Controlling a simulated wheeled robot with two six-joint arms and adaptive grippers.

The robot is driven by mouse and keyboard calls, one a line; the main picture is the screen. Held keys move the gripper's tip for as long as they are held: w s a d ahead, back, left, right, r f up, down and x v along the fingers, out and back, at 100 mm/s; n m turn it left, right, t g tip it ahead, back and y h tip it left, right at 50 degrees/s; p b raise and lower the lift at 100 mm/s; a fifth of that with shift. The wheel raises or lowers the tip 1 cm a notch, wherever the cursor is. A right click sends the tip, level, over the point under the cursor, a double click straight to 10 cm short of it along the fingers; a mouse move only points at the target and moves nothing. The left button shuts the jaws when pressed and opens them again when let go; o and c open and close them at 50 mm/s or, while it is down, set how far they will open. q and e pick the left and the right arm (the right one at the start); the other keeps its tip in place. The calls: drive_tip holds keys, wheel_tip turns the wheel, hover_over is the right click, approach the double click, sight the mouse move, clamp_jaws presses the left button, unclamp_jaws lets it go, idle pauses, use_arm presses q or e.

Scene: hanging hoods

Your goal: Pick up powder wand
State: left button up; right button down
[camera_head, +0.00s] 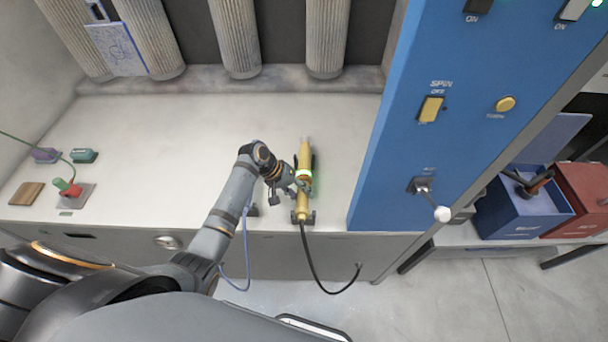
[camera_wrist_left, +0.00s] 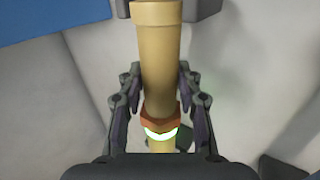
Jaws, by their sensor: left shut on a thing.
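The powder wand (camera_head: 303,207) is a yellow tube with a glowing green ring, lying on the white counter near its front edge. A black cable runs from its near end down over the edge. My left gripper (camera_head: 300,187) is at the middle of the wand, beside the green ring. In the left wrist view the wand (camera_wrist_left: 158,60) runs between the two fingers of my left gripper (camera_wrist_left: 160,100), which are closed on its sides. Dark supports show beside the wand at both ends. My right gripper is not in view.
A blue control panel (camera_head: 440,120) with yellow switches and a white-knobbed lever stands right of the wand. Ribbed hoods (camera_head: 235,40) hang behind the counter. A red-and-green item (camera_head: 68,187) and a wooden block (camera_head: 26,193) sit at left. The counter between is clear.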

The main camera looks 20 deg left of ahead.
use_arm(q)
clamp_jaws()
drive_tip(key=shift+r, duration=0.1)
drive_tip(key=shift+w+r, duration=0.1)
drive_tip(key=shift+r, duration=0.1)
wheel_tip(320, 180, up, 2)
drive_tip(key=shift+r+b, duration=0.25)
drive_tip(key=shift+b, duration=0.45)
drive_tip(key=s+r, duration=0.2)
drive_tip(key=r, duration=0.1)
drive_tip(key=s+r, duration=0.3)
drive_tip(key=shift+s+d, duration=0.1)
drive_tip(key=shift+s, duration=0.05)
drive_tip(key=s+r+p, duration=0.4)
drive_tip(key=s+r, duration=0.4)
drive_tip(key=r, duration=0.1)
drive_tip(key=shift+s+d+p, duration=0.3)
drive_tip(key=shift+s+p, duration=0.1)
